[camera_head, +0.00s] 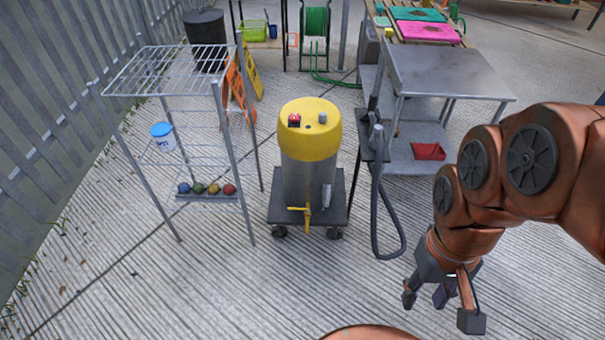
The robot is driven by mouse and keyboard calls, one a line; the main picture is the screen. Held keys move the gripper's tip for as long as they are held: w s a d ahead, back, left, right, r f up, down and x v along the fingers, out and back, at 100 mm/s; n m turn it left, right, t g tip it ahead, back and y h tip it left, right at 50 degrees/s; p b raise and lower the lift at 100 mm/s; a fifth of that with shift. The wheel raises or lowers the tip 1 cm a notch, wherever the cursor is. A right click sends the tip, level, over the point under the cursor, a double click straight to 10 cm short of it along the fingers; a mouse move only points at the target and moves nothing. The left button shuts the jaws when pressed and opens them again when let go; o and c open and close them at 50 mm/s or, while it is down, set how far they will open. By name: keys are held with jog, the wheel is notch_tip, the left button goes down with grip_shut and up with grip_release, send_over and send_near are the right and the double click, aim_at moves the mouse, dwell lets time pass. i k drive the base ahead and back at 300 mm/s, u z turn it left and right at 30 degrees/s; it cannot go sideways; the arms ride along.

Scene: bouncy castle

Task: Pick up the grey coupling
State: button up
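A small grey piece, which looks like the grey coupling (323,118), sits on the yellow top (309,145) of a metal cylinder at the centre. A small red-topped item (294,120) is to its left on the same top, and a small dark spot lies between them. My gripper (425,294) hangs low at the right, pointing down, well to the right of and nearer than the cylinder. Its two fingers are apart and nothing shows between them.
The cylinder stands on a dark wheeled cart (337,209) with a grey hose (376,200) to its right. A wire rack (140,86) stands left, a metal table (445,74) behind right. Ribbed floor in front is clear.

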aim_at(377, 134)
jog(key=k, duration=0.45)
jog(key=u, duration=0.95)
jog(key=i, duration=2.05)
jog(key=z, duration=0.9)
